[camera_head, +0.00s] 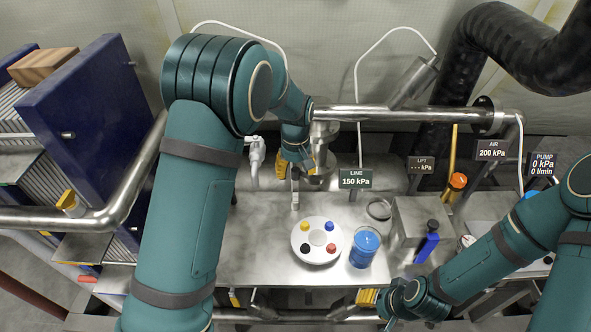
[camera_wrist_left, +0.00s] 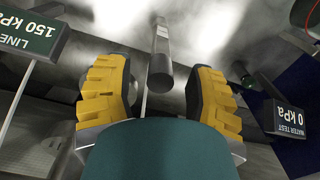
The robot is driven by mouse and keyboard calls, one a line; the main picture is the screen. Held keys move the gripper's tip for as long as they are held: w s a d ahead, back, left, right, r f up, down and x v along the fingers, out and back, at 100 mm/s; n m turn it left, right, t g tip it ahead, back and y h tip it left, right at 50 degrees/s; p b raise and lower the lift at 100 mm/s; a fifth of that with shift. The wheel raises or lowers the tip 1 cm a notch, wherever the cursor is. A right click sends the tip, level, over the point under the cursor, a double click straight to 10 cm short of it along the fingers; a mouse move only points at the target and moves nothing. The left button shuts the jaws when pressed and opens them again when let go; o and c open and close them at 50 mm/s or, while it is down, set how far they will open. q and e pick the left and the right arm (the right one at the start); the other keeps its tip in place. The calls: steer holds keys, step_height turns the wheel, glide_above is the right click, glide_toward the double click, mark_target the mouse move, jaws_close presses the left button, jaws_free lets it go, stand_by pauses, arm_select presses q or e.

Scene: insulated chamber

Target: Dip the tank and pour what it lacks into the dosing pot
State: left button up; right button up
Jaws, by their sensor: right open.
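My left gripper (camera_head: 297,168) points down at the back of the steel bench. In the left wrist view its yellow fingers (camera_wrist_left: 160,100) stand apart. A grey metal rod (camera_wrist_left: 161,55) shows between them, with a gap on each side. In the head view a slim upright metal piece (camera_head: 295,192) shows below this gripper; I cannot tell whether it is the dipstick. A clear beaker of blue liquid (camera_head: 365,248) stands on the bench. My right gripper (camera_head: 368,297) is open, low at the bench's front edge, partly hidden by its wrist. I cannot surely identify the tank or dosing pot.
A white round dish (camera_head: 317,255) with several coloured knobs stands left of the beaker. A steel block (camera_head: 408,220) with a blue-handled item (camera_head: 429,241) stands to the right. A horizontal steel pipe (camera_head: 390,113) crosses the back. The LINE sign (camera_head: 356,179) reads 150 kPa.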

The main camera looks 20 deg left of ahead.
mark_target(295, 170)
arm_select(q)
step_height(295, 170, up, 12)
stand_by(0.6)
stand_by(0.4)
